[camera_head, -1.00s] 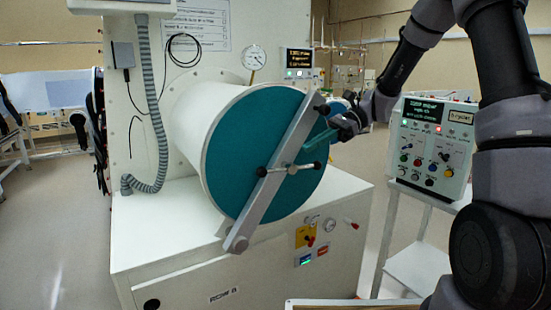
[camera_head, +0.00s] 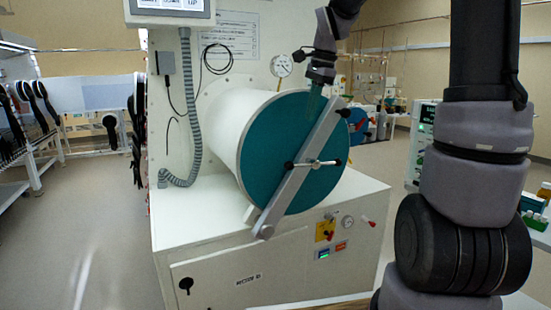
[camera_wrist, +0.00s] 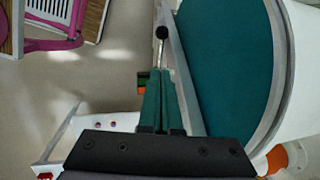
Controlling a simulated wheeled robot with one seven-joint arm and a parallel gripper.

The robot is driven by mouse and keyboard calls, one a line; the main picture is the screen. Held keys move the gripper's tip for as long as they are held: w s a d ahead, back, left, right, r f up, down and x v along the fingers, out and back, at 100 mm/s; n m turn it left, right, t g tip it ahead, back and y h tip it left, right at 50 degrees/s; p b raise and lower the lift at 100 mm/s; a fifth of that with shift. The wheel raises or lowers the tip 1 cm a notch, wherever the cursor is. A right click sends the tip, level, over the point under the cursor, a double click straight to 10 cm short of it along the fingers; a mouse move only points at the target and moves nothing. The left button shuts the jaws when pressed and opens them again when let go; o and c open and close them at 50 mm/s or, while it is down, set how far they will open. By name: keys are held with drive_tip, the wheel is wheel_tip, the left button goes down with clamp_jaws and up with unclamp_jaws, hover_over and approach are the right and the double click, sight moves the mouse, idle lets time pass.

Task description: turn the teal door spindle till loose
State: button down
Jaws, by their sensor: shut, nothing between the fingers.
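The teal round door (camera_head: 265,150) closes the end of a white cylinder. A grey bar (camera_head: 285,195) crosses it diagonally. The spindle (camera_head: 312,163) sits at the bar's middle, a thin metal cross-handle with black ball ends, lying nearly level. My gripper (camera_head: 314,112) hangs in front of the upper door by the bar's upper end, fingers pointing down, above the spindle. In the wrist view my gripper (camera_wrist: 160,78) has its green fingers together and empty. A black ball on a rod (camera_wrist: 162,32) shows beyond the tips; I see no clear contact. The door (camera_wrist: 228,70) is at right.
The cylinder stands on a white cabinet (camera_head: 215,285) with a yellow switch plate (camera_head: 325,231) and gauge. A grey hose (camera_head: 193,120) hangs at left. A control box (camera_head: 422,125) stands at right, partly behind my arm. Open floor (camera_head: 95,225) lies left.

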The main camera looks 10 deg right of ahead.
sight(298, 165)
drive_tip(key=x, duration=1.4)
drive_tip(key=shift+a, duration=0.15)
